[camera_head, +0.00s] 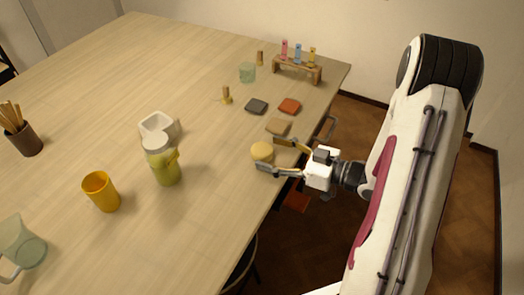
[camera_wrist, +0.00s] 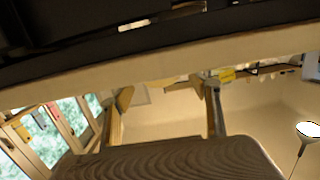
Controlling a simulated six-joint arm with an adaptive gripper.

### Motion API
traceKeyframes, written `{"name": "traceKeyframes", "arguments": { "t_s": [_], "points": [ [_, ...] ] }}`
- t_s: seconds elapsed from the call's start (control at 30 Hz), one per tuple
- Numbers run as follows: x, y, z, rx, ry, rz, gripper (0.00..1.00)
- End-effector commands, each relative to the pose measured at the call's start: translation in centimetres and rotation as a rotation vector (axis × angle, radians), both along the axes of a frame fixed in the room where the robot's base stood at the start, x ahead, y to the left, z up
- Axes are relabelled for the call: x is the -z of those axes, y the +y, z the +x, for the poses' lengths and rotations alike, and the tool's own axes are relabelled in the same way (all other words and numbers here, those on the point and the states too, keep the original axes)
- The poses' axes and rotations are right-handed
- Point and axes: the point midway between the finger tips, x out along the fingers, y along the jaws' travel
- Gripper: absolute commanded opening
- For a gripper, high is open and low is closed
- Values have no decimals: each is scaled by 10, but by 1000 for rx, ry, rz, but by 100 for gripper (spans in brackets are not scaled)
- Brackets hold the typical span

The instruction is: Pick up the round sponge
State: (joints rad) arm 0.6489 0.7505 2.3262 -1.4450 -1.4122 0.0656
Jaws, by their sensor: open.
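The round sponge (camera_head: 261,151) is a small pale yellow disc lying on the wooden table near its right edge, in the head view. My gripper (camera_head: 268,155) reaches in from the right over the table edge. Its two fingers are spread, with one tip beyond the sponge and the other on its near side. The sponge shows at the fingertips, between them or just past them; I cannot tell whether they touch it. I cannot make out the sponge in the wrist view.
Beside the sponge are tan (camera_head: 278,127), red (camera_head: 289,106) and dark (camera_head: 256,106) squares. A vial rack (camera_head: 297,70) stands at the back. A yellow-green bottle (camera_head: 164,169), white dish (camera_head: 157,122) and yellow cup (camera_head: 101,193) stand left. Table between bottle and sponge is clear.

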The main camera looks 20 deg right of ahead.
Motion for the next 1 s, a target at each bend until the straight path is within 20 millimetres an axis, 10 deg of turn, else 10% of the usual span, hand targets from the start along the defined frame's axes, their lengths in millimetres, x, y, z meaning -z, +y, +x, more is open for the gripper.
{"name": "traceKeyframes", "arguments": {
  "t_s": [1.0],
  "points": [
    [6,26,23,0,0,0,56]
  ]
}}
